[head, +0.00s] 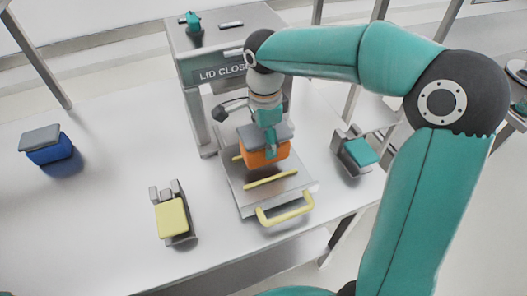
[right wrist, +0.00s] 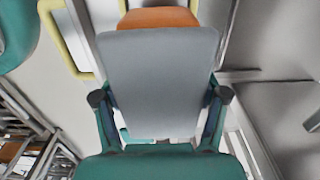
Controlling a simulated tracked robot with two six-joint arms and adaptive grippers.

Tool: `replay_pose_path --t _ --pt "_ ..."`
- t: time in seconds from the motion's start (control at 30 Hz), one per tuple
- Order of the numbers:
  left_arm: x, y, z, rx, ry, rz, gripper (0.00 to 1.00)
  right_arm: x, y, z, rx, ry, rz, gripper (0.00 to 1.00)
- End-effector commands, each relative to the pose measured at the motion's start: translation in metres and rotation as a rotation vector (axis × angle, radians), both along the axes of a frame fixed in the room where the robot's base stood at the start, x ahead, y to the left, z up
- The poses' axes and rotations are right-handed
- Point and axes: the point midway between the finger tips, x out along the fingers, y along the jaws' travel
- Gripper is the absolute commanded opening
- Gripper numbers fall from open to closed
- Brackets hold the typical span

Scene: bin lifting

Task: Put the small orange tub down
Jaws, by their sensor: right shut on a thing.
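The small orange tub (head: 266,156) has a grey lid (head: 275,136) and is over the metal tray (head: 244,196) with yellow rails, in front of the stand. Whether its base touches the tray is hard to tell. My right gripper (head: 271,143) comes from above and is shut on the tub. In the right wrist view, the grey lid (right wrist: 160,70) fills the space between the fingers (right wrist: 160,96), and an orange strip of the tub (right wrist: 159,18) shows beyond it. My left gripper is not in view.
The "LID CLOSE" stand (head: 222,72) rises behind the tray. The tray's yellow handle (head: 287,212) points to the front. A yellow-topped fixture (head: 171,218) is left, a teal-topped one (head: 360,152) right. A blue tub with grey lid (head: 48,150) sits far left, with free table between.

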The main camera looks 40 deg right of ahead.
Motion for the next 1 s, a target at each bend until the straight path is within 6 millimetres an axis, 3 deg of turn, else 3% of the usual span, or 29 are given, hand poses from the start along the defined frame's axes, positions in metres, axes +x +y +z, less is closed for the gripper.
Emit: replay_pose_path --t 0.4,0.8,0.83,0.93,1.0 --pt "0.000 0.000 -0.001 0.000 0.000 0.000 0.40 0.000 0.000 -0.044 0.000 0.000 -0.002 0.22" --pt "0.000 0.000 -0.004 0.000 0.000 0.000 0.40 0.000 0.000 -0.050 0.001 -0.002 -0.001 0.22" --pt "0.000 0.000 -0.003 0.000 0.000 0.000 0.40 0.000 0.000 -0.049 0.001 -0.001 -0.001 0.77" --pt "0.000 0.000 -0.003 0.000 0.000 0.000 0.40 0.000 0.000 -0.048 0.001 -0.001 -0.001 0.94" --pt "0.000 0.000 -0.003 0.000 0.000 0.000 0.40 0.000 0.000 -0.048 0.001 -0.001 -0.001 0.97"
